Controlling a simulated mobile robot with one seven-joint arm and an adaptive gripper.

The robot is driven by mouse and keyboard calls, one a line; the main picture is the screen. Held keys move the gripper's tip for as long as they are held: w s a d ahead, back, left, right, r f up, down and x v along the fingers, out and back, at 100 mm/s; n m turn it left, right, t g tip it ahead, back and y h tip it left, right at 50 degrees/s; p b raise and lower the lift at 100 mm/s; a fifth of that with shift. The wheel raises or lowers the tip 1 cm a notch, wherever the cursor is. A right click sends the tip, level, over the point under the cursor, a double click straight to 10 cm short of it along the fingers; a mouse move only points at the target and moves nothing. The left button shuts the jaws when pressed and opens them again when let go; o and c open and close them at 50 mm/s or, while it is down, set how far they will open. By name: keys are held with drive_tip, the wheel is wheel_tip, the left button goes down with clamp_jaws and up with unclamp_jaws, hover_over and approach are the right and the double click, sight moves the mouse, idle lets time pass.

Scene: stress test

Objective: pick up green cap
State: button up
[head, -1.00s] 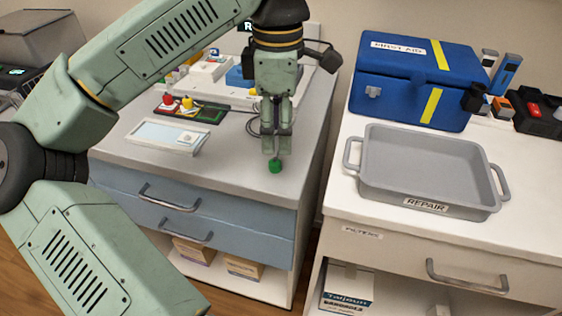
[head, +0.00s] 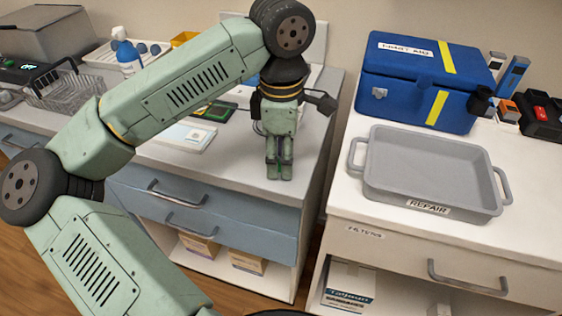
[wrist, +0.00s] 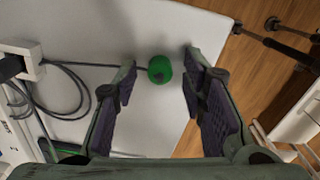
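The green cap (wrist: 160,69) is a small round piece on the grey-white counter top in the wrist view. It lies between the tips of my gripper (wrist: 159,78), with a gap on each side. The fingers are apart and do not appear to touch it. In the head view my gripper (head: 279,174) points down over the front right part of the left counter. Its fingers hide most of the cap there; only a trace of green shows between them.
A grey tray (head: 378,188) labelled REPAIR and a blue first aid box (head: 400,95) stand on the right cabinet. A pale flat tray (head: 186,137) lies left of my gripper. A cable (wrist: 75,100) and white block show left in the wrist view. The counter's edge is close by.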

drive_tip(key=c, duration=0.7)
drive_tip(key=shift+r, duration=0.1)
